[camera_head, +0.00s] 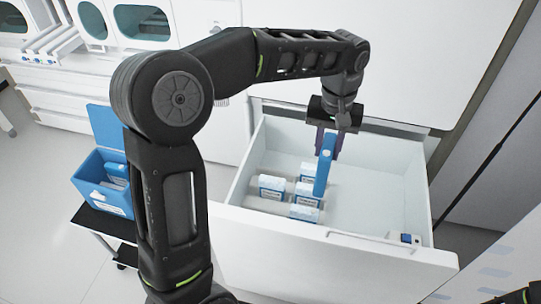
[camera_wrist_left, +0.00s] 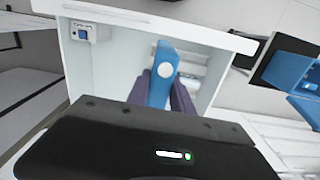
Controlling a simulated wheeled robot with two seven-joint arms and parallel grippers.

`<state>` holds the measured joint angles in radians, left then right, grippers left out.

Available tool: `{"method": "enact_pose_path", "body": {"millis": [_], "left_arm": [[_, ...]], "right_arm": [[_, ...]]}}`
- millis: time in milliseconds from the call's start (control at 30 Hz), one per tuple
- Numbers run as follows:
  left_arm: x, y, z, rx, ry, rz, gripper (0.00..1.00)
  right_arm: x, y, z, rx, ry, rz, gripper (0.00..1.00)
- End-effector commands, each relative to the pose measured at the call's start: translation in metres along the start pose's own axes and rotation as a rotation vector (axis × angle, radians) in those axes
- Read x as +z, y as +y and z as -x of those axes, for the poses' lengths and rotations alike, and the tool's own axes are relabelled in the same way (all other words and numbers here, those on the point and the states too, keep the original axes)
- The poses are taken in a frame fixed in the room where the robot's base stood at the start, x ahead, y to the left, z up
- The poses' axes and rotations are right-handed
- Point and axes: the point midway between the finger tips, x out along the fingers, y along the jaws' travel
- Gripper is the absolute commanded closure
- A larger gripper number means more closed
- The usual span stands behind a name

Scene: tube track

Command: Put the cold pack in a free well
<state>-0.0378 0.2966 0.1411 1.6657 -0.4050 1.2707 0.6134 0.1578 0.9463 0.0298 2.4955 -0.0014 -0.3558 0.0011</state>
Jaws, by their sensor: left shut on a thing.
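My left gripper (camera_head: 333,138) is shut on a blue cold pack (camera_head: 323,172) and holds it upright over the open white drawer (camera_head: 375,195). The blue pack with a pale round spot also shows between the purple fingers in the left wrist view (camera_wrist_left: 160,75). The separate wells are hard to make out. A small part of my right arm shows at the lower right corner; its gripper fingers are not visible.
A blue box (camera_head: 88,190) with its lid open stands on a small cart (camera_head: 105,225) at the left and holds more packs. A small blue and white device (camera_head: 408,239) sits in the drawer's front right corner.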

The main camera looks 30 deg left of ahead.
Motion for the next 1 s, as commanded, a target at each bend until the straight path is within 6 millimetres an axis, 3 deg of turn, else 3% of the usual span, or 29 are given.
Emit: {"method": "enact_pose_path", "body": {"millis": [167, 267, 500, 733, 833, 1000], "left_arm": [[-0.003, -0.006, -0.004, 0.002, 0.0, 0.058, 1.0], [-0.009, -0.019, -0.015, 0.003, -0.003, 0.193, 1.0], [-0.03, -0.085, -0.062, 0.004, -0.008, 0.825, 1.0], [-0.037, -0.15, -0.105, 0.001, -0.005, 1.423, 1.0], [-0.036, -0.164, -0.114, 0.001, -0.003, 1.557, 1.0], [-0.037, -0.168, -0.117, 0.003, 0.0, 1.612, 1.0]], "right_arm": [[0.0, 0.0, 0.0, 0.0, 0.0, -0.001, 0.64], [0.0, 0.0, 0.0, 0.0, 0.0, -0.001, 0.64], [0.0, 0.0, 0.001, 0.001, 0.0, -0.001, 0.64], [0.0, 0.0, 0.001, 0.001, 0.0, -0.001, 0.64], [0.0, 0.0, 0.001, 0.001, 0.0, -0.001, 0.64], [0.0, 0.0, 0.001, 0.001, 0.0, -0.001, 0.64]]}}
